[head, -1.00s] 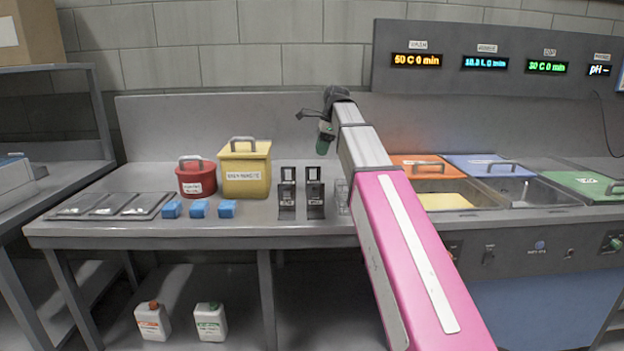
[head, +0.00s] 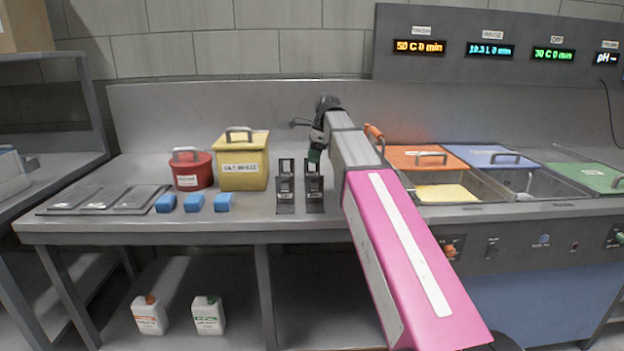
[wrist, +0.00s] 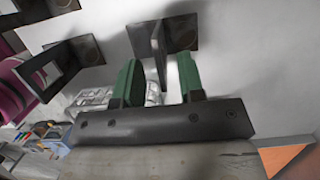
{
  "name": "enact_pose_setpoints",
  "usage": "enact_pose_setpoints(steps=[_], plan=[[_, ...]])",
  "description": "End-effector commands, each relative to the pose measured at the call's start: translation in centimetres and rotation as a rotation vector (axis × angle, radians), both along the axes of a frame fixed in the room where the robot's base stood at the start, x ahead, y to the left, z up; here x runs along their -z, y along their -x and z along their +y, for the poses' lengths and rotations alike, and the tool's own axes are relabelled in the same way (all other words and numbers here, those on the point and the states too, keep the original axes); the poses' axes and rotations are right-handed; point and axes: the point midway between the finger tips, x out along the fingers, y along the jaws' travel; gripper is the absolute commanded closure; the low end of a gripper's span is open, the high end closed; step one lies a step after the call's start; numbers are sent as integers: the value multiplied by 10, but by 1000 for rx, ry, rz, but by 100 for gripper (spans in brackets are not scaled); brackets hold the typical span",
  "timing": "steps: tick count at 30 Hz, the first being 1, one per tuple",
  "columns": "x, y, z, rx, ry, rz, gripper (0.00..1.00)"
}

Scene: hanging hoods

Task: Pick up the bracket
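Two dark upright brackets with labelled feet stand side by side on the bench in the head view, a left bracket (head: 285,190) and a right bracket (head: 315,192). My gripper (head: 314,156) is just above and behind the right bracket's top. In the wrist view my gripper (wrist: 159,62) is open, its two green fingers apart. A bracket's upright plate (wrist: 157,45) shows nearly edge-on between and just beyond the fingertips, its dark foot behind. I cannot tell whether the fingers straddle it. Another bracket (wrist: 60,66) shows to the left.
A yellow lidded bin (head: 244,172), a red pot (head: 191,172) and blue blocks (head: 194,202) stand left of the brackets. A clear object (wrist: 90,100) lies near the fingers in the wrist view. Sinks with an orange lid (head: 425,158) are to the right.

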Motion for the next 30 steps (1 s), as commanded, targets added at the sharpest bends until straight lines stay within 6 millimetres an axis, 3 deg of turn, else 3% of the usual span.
enact_pose_setpoints(steps=[6, 14, 18, 30], plan=[[28, 0, 10, 0, 0, 1, 64], [32, -1, 11, 0, 0, -1, 64], [32, -1, 11, 0, 0, -1, 100], [32, -1, 11, 0, 0, -1, 100]])
